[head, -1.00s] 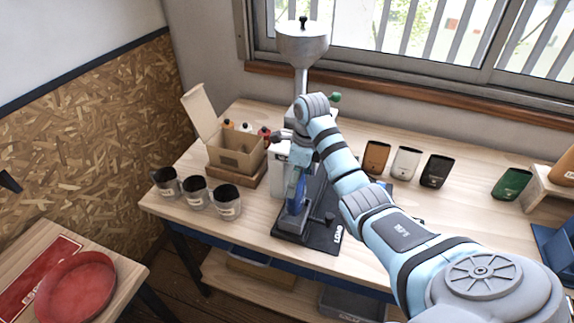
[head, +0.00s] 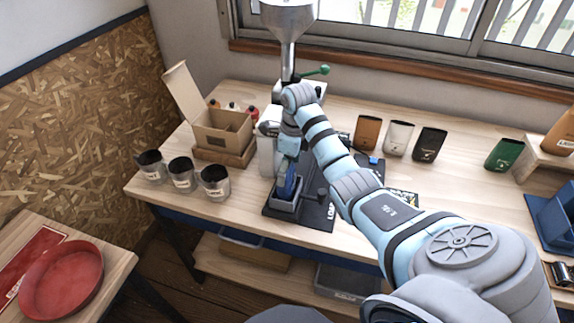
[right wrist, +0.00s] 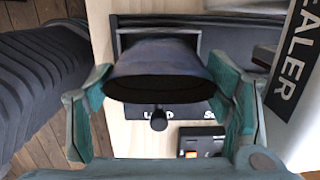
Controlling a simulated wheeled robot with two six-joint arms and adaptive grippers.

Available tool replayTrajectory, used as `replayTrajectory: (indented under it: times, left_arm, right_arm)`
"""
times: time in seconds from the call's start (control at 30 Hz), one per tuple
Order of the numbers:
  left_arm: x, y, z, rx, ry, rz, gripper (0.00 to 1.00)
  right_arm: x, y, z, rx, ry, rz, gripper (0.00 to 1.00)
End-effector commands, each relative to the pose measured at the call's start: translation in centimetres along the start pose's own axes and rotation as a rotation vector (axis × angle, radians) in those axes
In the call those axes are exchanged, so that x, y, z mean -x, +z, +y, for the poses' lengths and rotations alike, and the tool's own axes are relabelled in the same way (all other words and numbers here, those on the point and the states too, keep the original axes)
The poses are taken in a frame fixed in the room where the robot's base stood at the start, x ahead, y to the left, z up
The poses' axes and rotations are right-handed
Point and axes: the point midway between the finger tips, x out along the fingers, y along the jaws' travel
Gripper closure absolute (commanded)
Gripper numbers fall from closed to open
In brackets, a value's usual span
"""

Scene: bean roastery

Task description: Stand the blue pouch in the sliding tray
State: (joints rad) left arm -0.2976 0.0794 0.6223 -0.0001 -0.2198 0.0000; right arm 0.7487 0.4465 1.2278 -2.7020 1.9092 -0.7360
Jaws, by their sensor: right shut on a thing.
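The blue pouch (head: 291,183) is upright in my right gripper (head: 288,150), which is shut on it. Its lower end is at the grey sliding tray (head: 287,206) on the dark base; whether it touches the tray floor is hidden. In the right wrist view the pouch (right wrist: 155,62) has an open, dark mouth and sits between the teal fingers of my right gripper (right wrist: 165,88). A grey rim of the tray (right wrist: 122,38) shows behind it. My left gripper is not in view.
A filling machine with a steel hopper (head: 288,20) stands behind my right arm. An open cardboard box (head: 222,138) and several dark-filled cups (head: 183,178) are at the left. Brown (head: 367,132), white (head: 398,138), black (head: 430,145) and green (head: 504,155) pouches stand at the right.

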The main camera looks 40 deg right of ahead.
Motion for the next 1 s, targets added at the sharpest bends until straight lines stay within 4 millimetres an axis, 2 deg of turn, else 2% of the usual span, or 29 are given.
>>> replayTrajectory:
  times: [0.17, 0.2, 0.3, 0.63, 0.7, 1.0]
  left_arm:
    - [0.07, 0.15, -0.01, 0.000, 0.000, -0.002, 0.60]
    - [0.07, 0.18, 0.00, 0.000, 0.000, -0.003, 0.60]
    - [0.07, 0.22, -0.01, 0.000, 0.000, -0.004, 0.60]
    - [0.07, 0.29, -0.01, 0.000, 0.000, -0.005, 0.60]
    - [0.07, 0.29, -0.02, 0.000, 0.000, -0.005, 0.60]
    - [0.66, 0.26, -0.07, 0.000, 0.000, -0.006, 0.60]
  right_arm:
    - [0.06, 0.05, 0.02, 0.001, 0.000, 0.000, 0.45]
    - [0.07, 0.05, 0.02, 0.001, 0.000, 0.000, 0.21]
    - [0.07, 0.06, 0.02, 0.001, 0.000, 0.000, 0.05]
    - [0.13, 0.07, -0.05, 0.001, -0.002, -0.001, 0.06]
    - [0.13, 0.06, -0.06, 0.000, -0.003, -0.001, 0.00]
    - [0.80, 0.12, -0.14, 0.000, -0.005, -0.002, 0.00]
